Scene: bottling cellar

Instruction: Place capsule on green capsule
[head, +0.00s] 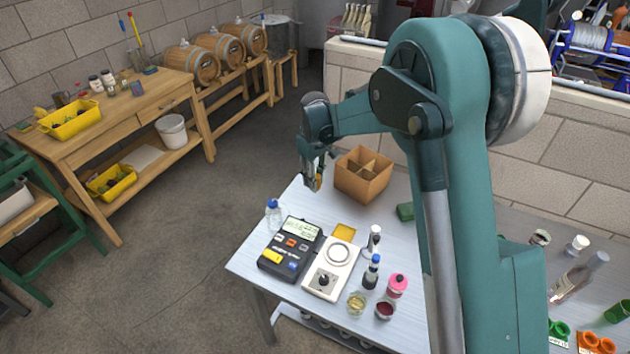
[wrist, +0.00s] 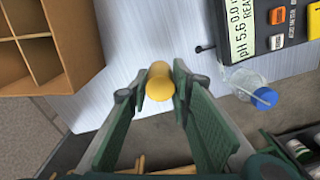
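My gripper (head: 312,180) is high over the left end of the metal table, left of the cardboard box. In the wrist view, its green-padded fingers (wrist: 159,84) are closed on a yellow capsule (wrist: 158,80). The capsule (head: 318,182) shows only as a small yellow spot in the head view, partly hidden by the fingers. At the table's far right lie a green cup-shaped piece (head: 618,310), which looks like a green capsule, and smaller green pieces (head: 559,329) beside orange ones (head: 597,343). The capsule is far from these.
The divided cardboard box (head: 363,175), pH meter (head: 289,248), white stirrer (head: 330,269), water bottle (head: 273,213) and several small bottles stand on the table (head: 250,262). A clear bottle (head: 578,277) lies at the right. My arm hides the table's middle.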

